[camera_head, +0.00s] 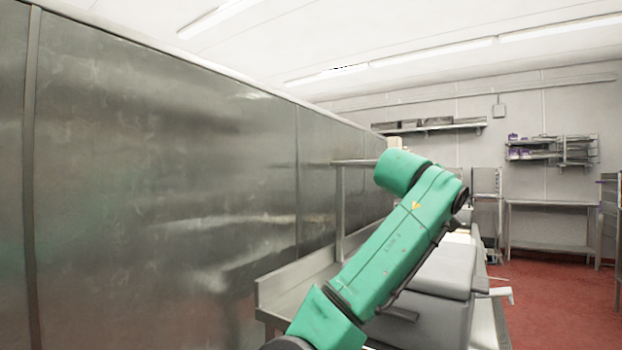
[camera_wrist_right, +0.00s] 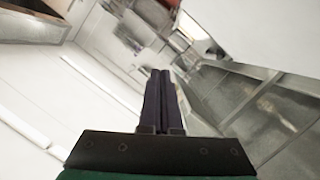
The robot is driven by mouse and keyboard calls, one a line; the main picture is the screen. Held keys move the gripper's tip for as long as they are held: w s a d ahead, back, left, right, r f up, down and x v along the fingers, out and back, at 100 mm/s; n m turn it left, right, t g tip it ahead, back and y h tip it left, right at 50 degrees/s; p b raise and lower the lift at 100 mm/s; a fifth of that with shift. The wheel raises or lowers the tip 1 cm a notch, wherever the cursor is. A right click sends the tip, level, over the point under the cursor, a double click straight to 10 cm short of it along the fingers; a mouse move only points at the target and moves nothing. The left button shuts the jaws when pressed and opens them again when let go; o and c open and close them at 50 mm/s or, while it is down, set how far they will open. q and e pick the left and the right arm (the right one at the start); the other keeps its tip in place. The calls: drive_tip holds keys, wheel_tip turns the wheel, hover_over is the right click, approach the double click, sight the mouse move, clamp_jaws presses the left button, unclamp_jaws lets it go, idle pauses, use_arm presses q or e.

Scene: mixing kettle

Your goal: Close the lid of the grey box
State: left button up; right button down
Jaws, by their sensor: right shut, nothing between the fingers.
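A grey box (camera_head: 436,316) stands right of centre in the head view, partly hidden behind my green arm. Its grey lid (camera_head: 446,268) shows as the upper part, with a seam below it. I cannot tell whether the lid is fully down. My right gripper (camera_wrist_right: 161,74) shows in the right wrist view with its two dark fingers together, shut and empty. The wrist view is steeply tilted, and I cannot make out the box there for certain. My left gripper is not in view.
A tall metal panel wall (camera_head: 170,170) fills the left. A metal counter (camera_head: 300,285) runs beside it, behind my arm. A white bar-like part (camera_head: 497,293) sticks out right of the box. Red floor (camera_head: 560,305) is open at right; a steel table (camera_head: 550,205) stands farther back.

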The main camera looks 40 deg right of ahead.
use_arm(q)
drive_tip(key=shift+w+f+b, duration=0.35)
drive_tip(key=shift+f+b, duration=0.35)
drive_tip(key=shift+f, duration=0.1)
use_arm(e)
drive_tip(key=shift+s+d+f+m, duration=0.2)
drive_tip(key=shift+s+f, duration=0.25)
drive_tip(key=shift+f, duration=0.15)
drive_tip(key=shift+s+d+f+m, duration=0.1)
drive_tip(key=shift+s+f+m, duration=0.1)
drive_tip(key=shift+s+f, duration=0.3)
drive_tip(key=shift+w, duration=0.1)
